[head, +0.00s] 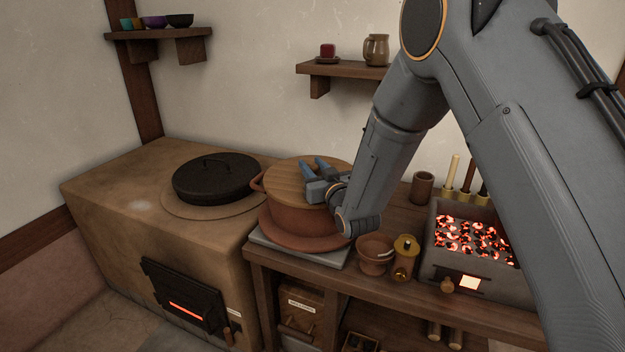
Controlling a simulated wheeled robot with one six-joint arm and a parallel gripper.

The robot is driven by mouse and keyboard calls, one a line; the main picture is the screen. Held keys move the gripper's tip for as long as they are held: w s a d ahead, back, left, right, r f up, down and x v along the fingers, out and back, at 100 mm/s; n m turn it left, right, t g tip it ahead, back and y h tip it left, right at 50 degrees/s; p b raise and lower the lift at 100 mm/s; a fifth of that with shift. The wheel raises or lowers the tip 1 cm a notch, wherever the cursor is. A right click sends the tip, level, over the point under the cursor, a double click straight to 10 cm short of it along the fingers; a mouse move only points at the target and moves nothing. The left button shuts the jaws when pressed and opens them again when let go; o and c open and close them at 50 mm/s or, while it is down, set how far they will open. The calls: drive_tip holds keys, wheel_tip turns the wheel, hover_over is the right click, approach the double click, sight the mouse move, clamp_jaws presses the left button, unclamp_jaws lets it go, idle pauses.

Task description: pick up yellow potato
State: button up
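I cannot make out a yellow potato in the head view. My gripper (314,166) is over the round wooden lid (283,181) of a large clay pot (296,217). I cannot tell whether the fingers touch the lid. The lid covers the pot, so its inside is hidden. My arm hides part of the counter and the wall on the right.
A clay stove (120,205) with a black lidded pan (215,180) stands left. A small clay bowl (374,255), a yellowish jar (404,258) and a brazier of glowing coals (470,238) stand right on the wooden counter (300,273). Shelves hang above.

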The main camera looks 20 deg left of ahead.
clamp_jaws()
drive_tip(key=shift+r, duration=0.1)
